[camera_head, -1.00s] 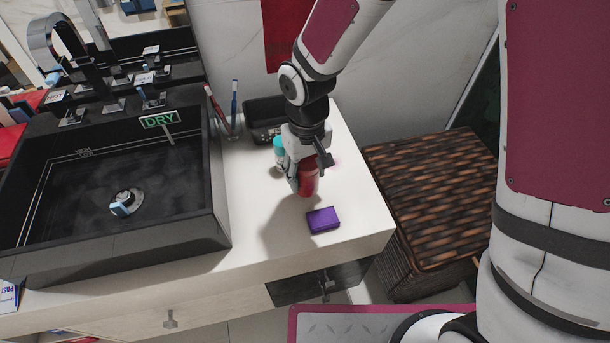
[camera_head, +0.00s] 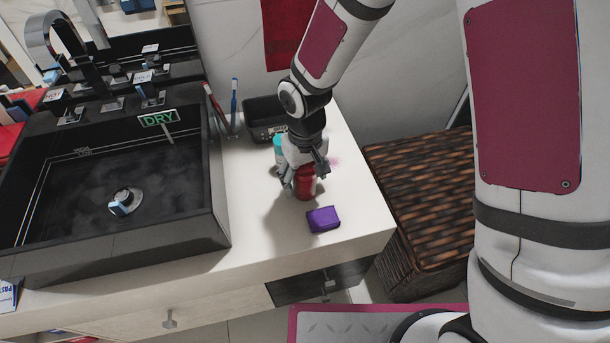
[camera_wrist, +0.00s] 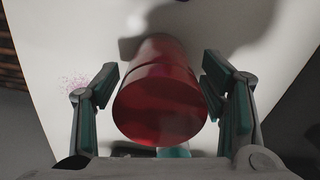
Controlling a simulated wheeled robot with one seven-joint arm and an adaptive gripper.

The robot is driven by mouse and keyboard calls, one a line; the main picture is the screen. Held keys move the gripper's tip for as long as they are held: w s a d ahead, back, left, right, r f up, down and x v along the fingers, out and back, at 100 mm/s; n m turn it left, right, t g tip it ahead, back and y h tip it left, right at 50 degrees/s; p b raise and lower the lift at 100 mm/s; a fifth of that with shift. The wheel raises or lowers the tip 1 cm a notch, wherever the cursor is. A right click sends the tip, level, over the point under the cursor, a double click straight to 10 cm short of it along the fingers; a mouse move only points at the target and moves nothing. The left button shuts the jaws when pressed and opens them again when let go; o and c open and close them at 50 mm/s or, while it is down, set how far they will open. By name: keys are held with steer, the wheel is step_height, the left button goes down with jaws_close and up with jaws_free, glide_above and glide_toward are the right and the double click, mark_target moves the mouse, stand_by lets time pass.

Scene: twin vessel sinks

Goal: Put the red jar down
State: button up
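The red jar (camera_head: 305,187) stands upright on the white counter, behind the purple block. It also shows in the wrist view (camera_wrist: 160,98), large and between the fingers. My gripper (camera_head: 302,179) is low over the counter, around the jar's upper part. In the wrist view its two fingers are spread, one on each side of the jar. A gap shows between the left finger and the jar; the right finger is very close to it, and contact there cannot be told. The fingers hide part of the jar in the head view.
A purple block (camera_head: 323,219) lies just in front of the jar. A teal-capped bottle (camera_head: 279,151) stands close behind left. A dark tray (camera_head: 263,121) and brush cup sit farther back. The black sink (camera_head: 205,222) is left; the counter's right edge is near, with a wicker basket (camera_head: 425,195) beyond.

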step_height(320, 180, up, 12)
steer(key=shift+r+p, duration=0.2)
steer(key=shift+p, duration=0.4)
